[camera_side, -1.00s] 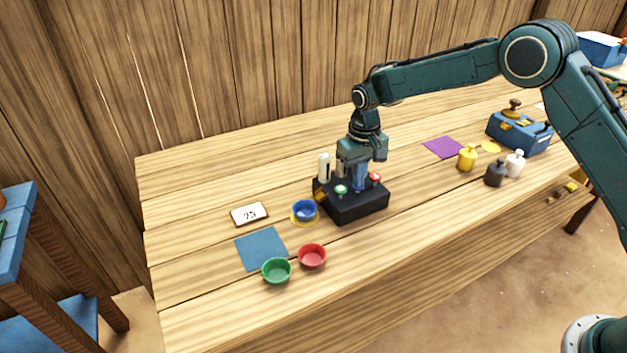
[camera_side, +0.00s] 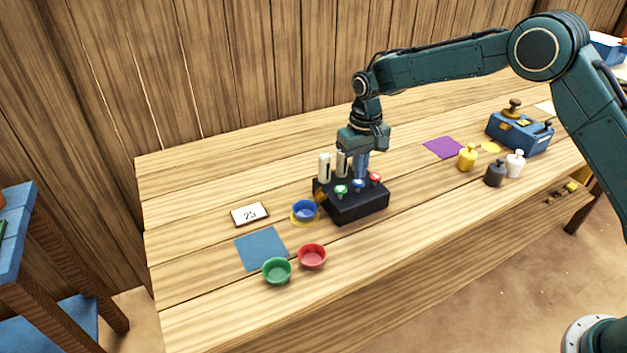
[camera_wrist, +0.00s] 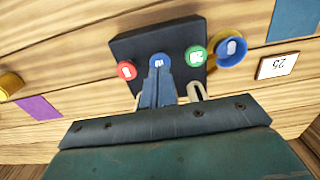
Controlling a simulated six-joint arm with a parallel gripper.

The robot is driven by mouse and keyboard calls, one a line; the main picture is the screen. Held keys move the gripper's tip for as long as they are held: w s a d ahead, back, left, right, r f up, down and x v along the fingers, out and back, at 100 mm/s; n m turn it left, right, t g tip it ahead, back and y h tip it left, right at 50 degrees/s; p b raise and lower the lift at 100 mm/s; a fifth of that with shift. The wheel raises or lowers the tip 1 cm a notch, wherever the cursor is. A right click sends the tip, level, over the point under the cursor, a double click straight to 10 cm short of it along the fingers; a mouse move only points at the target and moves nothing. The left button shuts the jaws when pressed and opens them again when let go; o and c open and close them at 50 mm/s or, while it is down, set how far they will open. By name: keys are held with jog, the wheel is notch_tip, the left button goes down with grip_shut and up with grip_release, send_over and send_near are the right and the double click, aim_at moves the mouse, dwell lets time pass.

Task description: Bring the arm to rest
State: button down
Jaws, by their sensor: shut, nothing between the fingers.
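My gripper (camera_side: 361,166) points down just above the black block (camera_side: 352,207) on the table. Its blue fingers are together with nothing between them. In the wrist view the fingertips (camera_wrist: 158,64) appear over the block, close to the blue-topped piece (camera_wrist: 160,59). I cannot tell whether they touch it. The block also holds a red-topped piece (camera_side: 375,178), a green-topped piece (camera_side: 341,190) and two cream upright pieces (camera_side: 324,169). My fingers partly hide the block's back side.
Left of the block are a blue bowl (camera_side: 304,212), a red bowl (camera_side: 312,257), a green bowl (camera_side: 277,272), a blue mat (camera_side: 260,249) and a "25" card (camera_side: 249,214).

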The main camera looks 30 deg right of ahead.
jog(key=shift+r, duration=0.1)
dwell(0.3)
jog(key=s+d+r+t, duration=0.1)
jog(key=s+d+r, duration=0.2)
jog(key=s+r, duration=0.6)
jog(key=s+d+r+t, duration=0.25)
jog(key=s+r, duration=0.35)
jog(key=r, duration=0.5)
jog(key=s+d+t, duration=0.1)
jog(key=s+d, duration=0.1)
jog(key=s, duration=1)
jog(key=s+d+r+t, duration=0.1)
jog(key=s+d, duration=0.1)
jog(key=s, duration=0.9)
jog(key=shift+s, duration=0.35)
